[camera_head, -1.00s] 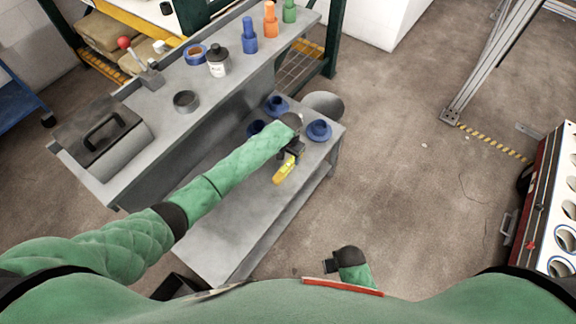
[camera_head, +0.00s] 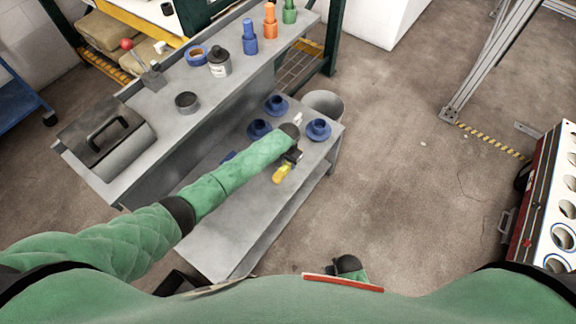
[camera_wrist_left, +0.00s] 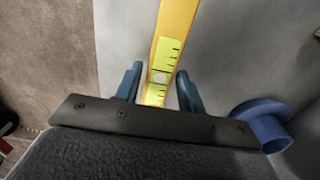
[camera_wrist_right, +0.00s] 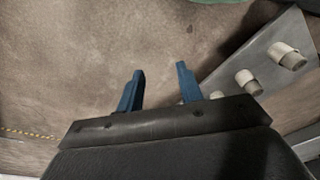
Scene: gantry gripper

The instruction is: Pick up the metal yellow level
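The yellow level (camera_head: 282,174) lies on the low grey table, partly hidden by my left arm. In the left wrist view the level (camera_wrist_left: 171,45) runs between the two blue fingers of my left gripper (camera_wrist_left: 160,88), and its green scale window is near the fingertips. My left gripper (camera_head: 292,157) is open around the level, with a small gap on each side. My right gripper (camera_wrist_right: 158,85) is open and empty above the floor, away from the level.
The low table (camera_head: 215,232) also carries blue flanged parts (camera_head: 318,129), one (camera_wrist_left: 265,125) close beside my left gripper. A higher grey bench (camera_head: 172,127) stands behind, with jars and bottles. A grey bin (camera_head: 326,102) is at the table's far end. Open floor (camera_head: 420,200) lies to the right.

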